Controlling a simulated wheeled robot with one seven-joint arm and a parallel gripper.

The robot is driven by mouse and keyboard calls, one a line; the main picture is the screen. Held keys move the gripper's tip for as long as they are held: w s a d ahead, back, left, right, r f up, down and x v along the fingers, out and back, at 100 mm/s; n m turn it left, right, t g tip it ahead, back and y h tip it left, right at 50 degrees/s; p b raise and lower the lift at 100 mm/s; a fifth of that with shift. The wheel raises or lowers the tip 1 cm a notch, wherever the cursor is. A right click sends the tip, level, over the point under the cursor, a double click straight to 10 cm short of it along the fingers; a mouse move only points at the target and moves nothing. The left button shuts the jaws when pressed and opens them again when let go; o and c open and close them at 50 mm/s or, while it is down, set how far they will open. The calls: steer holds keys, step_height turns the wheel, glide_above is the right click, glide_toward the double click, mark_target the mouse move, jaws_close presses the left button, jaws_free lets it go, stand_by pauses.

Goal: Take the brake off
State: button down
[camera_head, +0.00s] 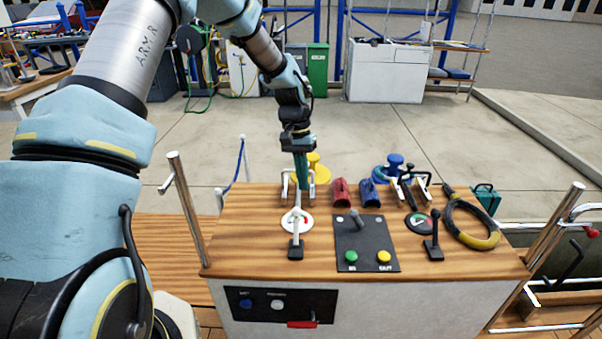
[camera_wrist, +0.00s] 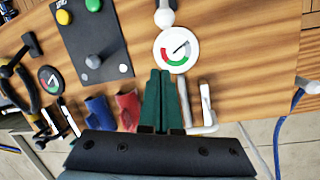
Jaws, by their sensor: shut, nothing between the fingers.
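Two levers with round red-and-green dials stand on the wooden console top; I see no readable label telling which is the brake. The white-handled lever (camera_head: 296,226) rises from a dark base at the left, in front of a white dial (camera_head: 284,220). The wrist view shows its dial (camera_wrist: 175,50) just beyond my fingertips and part of the white lever (camera_wrist: 165,18) at the top edge. The black lever (camera_head: 433,240) stands at the right by a black dial (camera_head: 418,224). My gripper (camera_head: 303,188) points down behind the white dial, its green fingers (camera_wrist: 160,72) shut and empty.
A white metal bracket (camera_head: 312,187) stands close to my fingers. Red (camera_head: 341,193) and blue (camera_head: 370,194) handles are to their right. A black panel (camera_head: 366,244) with a grey knob and green and yellow buttons lies mid-console. A coiled hose (camera_head: 474,224) lies at the right.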

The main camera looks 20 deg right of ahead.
mark_target(296, 227)
steer(key=x, duration=0.5)
steer(key=shift+s+f, duration=0.15)
steer(key=shift+f, duration=0.1)
steer(key=shift+s+a+r+p, duration=0.35)
steer(key=shift+s+a+p, duration=0.05)
steer(key=shift+a, duration=0.1)
steer(key=shift+s+a+r+p, duration=0.35)
steer(key=shift+s+a+p, duration=0.1)
steer(key=shift+a, duration=0.1)
steer(key=shift+s+a+r, duration=0.1)
steer(key=shift+s+a, duration=0.15)
steer(key=shift+a, duration=0.05)
